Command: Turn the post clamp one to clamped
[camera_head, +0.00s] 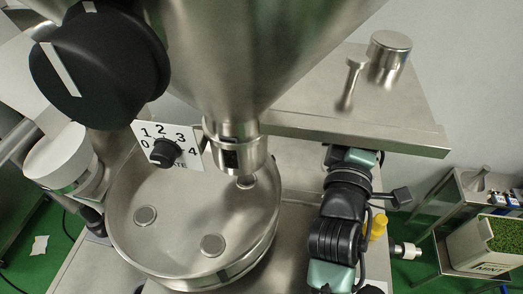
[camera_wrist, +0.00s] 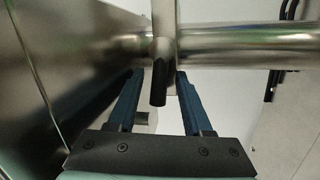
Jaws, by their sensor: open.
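In the wrist view, a bar-like lever with a dark lower end (camera_wrist: 158,85) hangs down in front of a shiny metal post (camera_wrist: 245,46) that crosses the picture. It looks like the post clamp's handle. My gripper (camera_wrist: 160,73) is open, with one blue finger on each side of the lever. A gap shows between each finger and the lever; I cannot tell how deep the lever sits between the tips. The clamp body is not clear. In the head view my arm reaches under a steel shelf, and the gripper and clamp are hidden.
A broad steel surface (camera_wrist: 50,80) stands close on the left in the wrist view. In the head view, the steel shelf (camera_head: 335,125) lies above my arm. A steel hopper (camera_head: 240,50), a round bowl (camera_head: 180,215) and a numbered dial (camera_head: 165,152) are to the left.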

